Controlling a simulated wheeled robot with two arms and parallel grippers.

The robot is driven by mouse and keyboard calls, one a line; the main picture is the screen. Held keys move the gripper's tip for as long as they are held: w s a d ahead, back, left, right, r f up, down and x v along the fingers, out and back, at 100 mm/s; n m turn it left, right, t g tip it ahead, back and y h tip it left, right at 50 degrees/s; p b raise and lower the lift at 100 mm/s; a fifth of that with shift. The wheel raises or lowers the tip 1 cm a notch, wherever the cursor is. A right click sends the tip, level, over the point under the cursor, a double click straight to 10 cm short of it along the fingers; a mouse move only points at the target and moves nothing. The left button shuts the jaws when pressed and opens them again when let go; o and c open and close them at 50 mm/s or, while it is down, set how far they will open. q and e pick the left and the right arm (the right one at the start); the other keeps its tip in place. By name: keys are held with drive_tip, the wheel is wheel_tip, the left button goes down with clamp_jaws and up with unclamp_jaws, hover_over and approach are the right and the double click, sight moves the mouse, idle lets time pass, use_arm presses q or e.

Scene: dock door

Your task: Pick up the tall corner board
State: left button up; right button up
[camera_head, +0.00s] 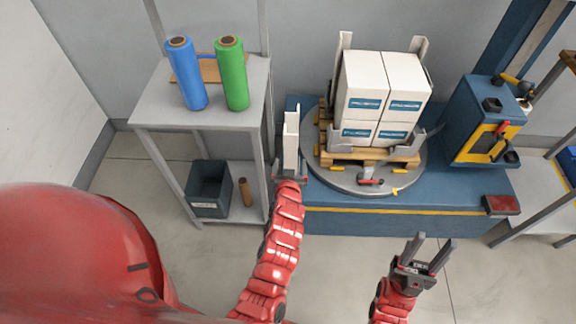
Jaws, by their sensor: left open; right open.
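A tall white corner board (291,148) stands upright between the shelf and the turntable. My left gripper (290,172) is open at its lower part, and the board shows between or just behind the fingers. I cannot tell whether the fingers touch it. Other pale corner boards stand at the pallet load, one at the back left (345,40) and one at the back right (419,47). My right gripper (430,250) is open and empty, in front of the blue platform.
White boxes (368,88) sit on a wooden pallet (372,157) on the grey turntable (345,180). A shelf (145,112) at left holds a blue roll (187,75) and a green roll (232,75), with a dark bin (209,190) below. A blue control box (484,120) stands right.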

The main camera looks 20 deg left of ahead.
sight(291, 158)
use_arm(q)
drive_tip(key=shift+f+x, duration=0.2)
drive_tip(key=shift+x, duration=1.45)
clamp_jaws()
